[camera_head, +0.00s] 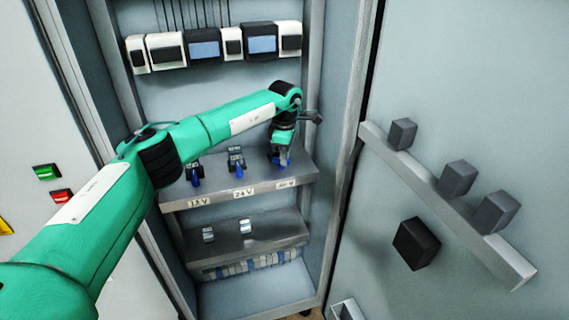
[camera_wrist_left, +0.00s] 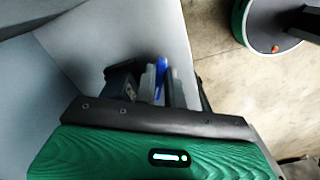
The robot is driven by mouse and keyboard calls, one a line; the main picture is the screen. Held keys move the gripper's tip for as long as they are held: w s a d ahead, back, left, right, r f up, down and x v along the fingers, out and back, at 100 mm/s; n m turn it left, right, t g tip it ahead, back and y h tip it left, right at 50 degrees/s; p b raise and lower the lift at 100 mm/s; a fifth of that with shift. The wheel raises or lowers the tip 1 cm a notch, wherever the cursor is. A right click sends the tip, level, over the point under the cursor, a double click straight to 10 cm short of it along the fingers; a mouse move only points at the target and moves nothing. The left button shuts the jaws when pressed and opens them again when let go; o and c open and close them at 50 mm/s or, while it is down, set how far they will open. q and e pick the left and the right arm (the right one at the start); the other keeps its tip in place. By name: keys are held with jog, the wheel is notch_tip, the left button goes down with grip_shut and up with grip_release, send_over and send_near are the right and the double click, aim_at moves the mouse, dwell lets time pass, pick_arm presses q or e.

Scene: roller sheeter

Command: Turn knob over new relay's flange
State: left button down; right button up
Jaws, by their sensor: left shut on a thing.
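My left gripper (camera_head: 282,155) reaches into the open cabinet, above the right end of the middle shelf (camera_head: 305,178). It is shut on a blue knob (camera_head: 283,161) at the third labelled place. The left wrist view shows the knob (camera_wrist_left: 161,78) as a blue strip between the grey finger pads. The gripper covers most of the relay and flange there, so I cannot tell how the knob sits over the flange. Two more relays with blue parts stand to the left, one by the 12V label (camera_head: 194,172) and one by the 24V label (camera_head: 236,160). My right gripper is out of view.
Two small silver-topped parts (camera_head: 208,235) (camera_head: 246,228) stand on the lower shelf (camera_head: 275,235). A row of white and dark modules (camera_head: 205,46) hangs above. The cabinet side wall is close on the right. The door at right carries a rail (camera_head: 420,182) with dark blocks.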

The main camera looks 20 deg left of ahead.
pick_arm(q)
jog(key=m+b, duration=0.1)
jog(key=m, duration=0.1)
jog(key=m+b, duration=0.1)
jog(key=shift+s+f+m+b, duration=0.2)
jog(key=shift+f+m+b, duration=0.1)
jog(key=shift+m, duration=0.1)
jog(key=shift+r+m, duration=0.1)
jog(key=shift+m, duration=0.3)
jog(key=shift+s+m+b, duration=0.15)
jog(key=shift+m+b, duration=0.45)
jog(key=shift+m, duration=0.3)
jog(key=m+b, duration=0.1)
jog(key=m, duration=0.3)
jog(key=shift+s+a, duration=0.1)
jog(key=shift+s, duration=0.05)
jog(key=shift+r+m, duration=0.1)
jog(key=shift+m, duration=0.7)
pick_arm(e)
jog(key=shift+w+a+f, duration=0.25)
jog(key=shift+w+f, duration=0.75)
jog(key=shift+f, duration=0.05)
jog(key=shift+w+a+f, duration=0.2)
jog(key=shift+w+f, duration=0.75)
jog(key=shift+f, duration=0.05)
pick_arm(q)
jog(key=shift+a, duration=0.1)
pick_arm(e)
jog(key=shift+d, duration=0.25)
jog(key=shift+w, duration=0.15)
